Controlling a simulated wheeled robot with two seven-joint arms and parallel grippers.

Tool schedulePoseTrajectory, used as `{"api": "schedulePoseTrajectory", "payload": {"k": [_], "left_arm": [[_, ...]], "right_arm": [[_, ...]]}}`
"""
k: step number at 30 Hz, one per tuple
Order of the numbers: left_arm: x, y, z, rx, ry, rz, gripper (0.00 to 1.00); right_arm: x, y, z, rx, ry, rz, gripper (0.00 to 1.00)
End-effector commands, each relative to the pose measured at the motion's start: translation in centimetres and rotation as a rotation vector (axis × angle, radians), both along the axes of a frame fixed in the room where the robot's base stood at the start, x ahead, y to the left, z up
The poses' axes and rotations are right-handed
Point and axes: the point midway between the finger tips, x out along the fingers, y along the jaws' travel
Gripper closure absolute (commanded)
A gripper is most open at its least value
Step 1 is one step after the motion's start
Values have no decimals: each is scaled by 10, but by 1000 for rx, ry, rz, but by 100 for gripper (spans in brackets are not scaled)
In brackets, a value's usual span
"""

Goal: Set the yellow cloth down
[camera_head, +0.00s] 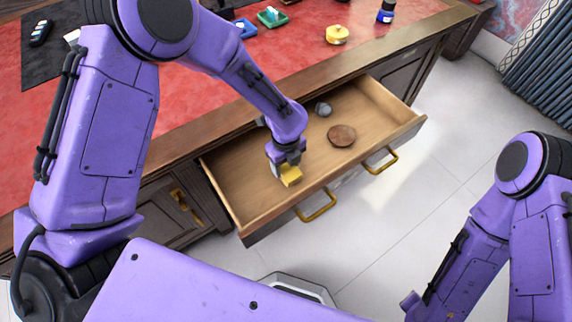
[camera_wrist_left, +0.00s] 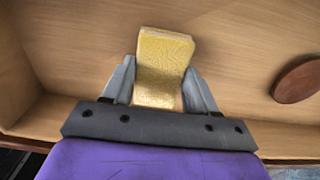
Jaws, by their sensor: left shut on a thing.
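The yellow cloth (camera_head: 290,176) is a small folded block held in my left gripper (camera_head: 282,165), inside the open desk drawer (camera_head: 237,190). In the left wrist view, the two grey fingers of the left gripper (camera_wrist_left: 158,88) press on both sides of the cloth (camera_wrist_left: 163,62), which sticks out past the fingertips over the drawer's wooden floor (camera_wrist_left: 75,50). I cannot tell whether the cloth touches the drawer floor. My right arm shows at the lower right of the head view, but its gripper is not clearly visible.
A round brown disc (camera_head: 342,135) and a small grey object (camera_head: 323,109) lie in the drawer, to the right of the gripper. The disc also shows in the left wrist view (camera_wrist_left: 298,82). The red desk top (camera_head: 300,60) holds several small items, including a yellow one (camera_head: 337,35).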

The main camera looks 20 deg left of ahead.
Motion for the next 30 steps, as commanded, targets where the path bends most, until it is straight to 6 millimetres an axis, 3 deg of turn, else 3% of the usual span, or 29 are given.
{"api": "schedulePoseTrajectory", "payload": {"k": [3, 13, 14, 16, 25, 30], "left_arm": [[0, 0, -11, 0, -1, -1, 67], [0, 0, -15, 0, -2, 0, 67], [0, 0, -15, 0, -2, 0, 39], [0, 0, -14, 0, -2, 0, 17], [0, 0, -13, 0, -2, 0, 17], [2, 0, 14, -3, -7, 2, 17]], "right_arm": [[0, 0, 1, 0, 0, 0, 57], [0, 0, -1, 0, 0, 0, 57], [0, 0, -1, 0, 0, 0, 57], [0, 0, 0, 0, 0, 0, 57], [0, 0, 0, 0, 0, 0, 57], [0, 0, 3, 0, 0, 0, 57]]}}
